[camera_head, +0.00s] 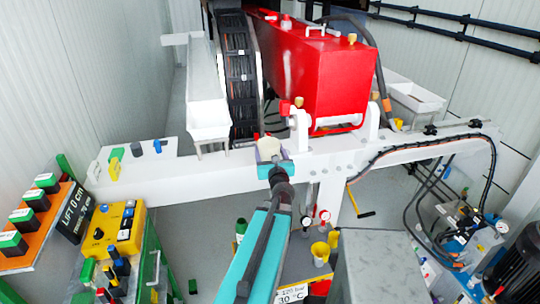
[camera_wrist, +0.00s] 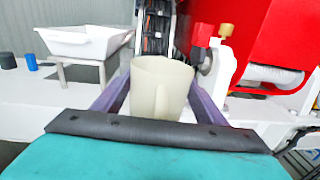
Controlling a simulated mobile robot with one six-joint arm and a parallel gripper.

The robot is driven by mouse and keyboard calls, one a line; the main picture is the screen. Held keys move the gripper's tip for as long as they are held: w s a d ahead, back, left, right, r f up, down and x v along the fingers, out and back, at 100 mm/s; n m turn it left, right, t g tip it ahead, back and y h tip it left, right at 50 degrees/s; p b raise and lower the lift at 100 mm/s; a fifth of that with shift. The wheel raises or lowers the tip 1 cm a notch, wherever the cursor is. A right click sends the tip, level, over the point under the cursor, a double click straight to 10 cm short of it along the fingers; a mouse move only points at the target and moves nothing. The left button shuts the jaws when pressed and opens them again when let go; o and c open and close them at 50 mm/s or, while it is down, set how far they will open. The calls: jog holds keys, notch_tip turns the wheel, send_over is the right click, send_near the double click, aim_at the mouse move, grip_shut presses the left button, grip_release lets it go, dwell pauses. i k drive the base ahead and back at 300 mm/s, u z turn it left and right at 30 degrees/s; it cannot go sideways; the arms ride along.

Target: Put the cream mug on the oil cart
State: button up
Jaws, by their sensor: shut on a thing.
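The cream mug (camera_head: 268,146) is in my gripper (camera_head: 270,157), over the white beam in the middle of the head view.
The white beam (camera_head: 165,183) runs across the view. A red pump block (camera_head: 325,70) stands behind the mug, with a white trough (camera_head: 206,105) to its left. A grey box (camera_head: 385,262) is right of my arm. A yellow control box (camera_head: 113,232) is at the left.

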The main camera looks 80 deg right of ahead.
aim_at(288, 272)
jog(key=u, duration=0.05)
jog(key=k, duration=1)
jog(key=z, duration=0.05)
